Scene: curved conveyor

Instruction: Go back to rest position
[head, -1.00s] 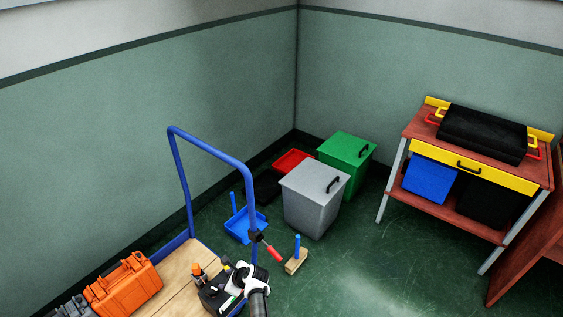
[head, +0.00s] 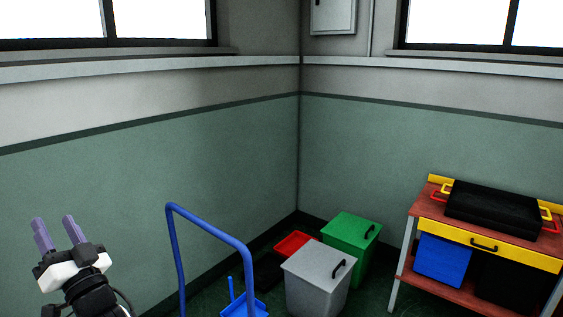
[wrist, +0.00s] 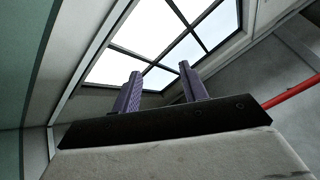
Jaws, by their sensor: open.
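My gripper (head: 57,234) is at the lower left of the head view, raised in front of the green wall. Its two purple fingers point up and stand apart, with nothing between them. In the wrist view my gripper (wrist: 162,92) is also open and empty, with a window behind its fingers. It touches nothing that I can see.
A blue cart handle (head: 210,230) stands to the right of my gripper. Beyond it are a grey bin (head: 318,279), a green bin (head: 350,236) and a red bin (head: 294,243). A workbench (head: 488,247) stands at the right. The air around my gripper looks clear.

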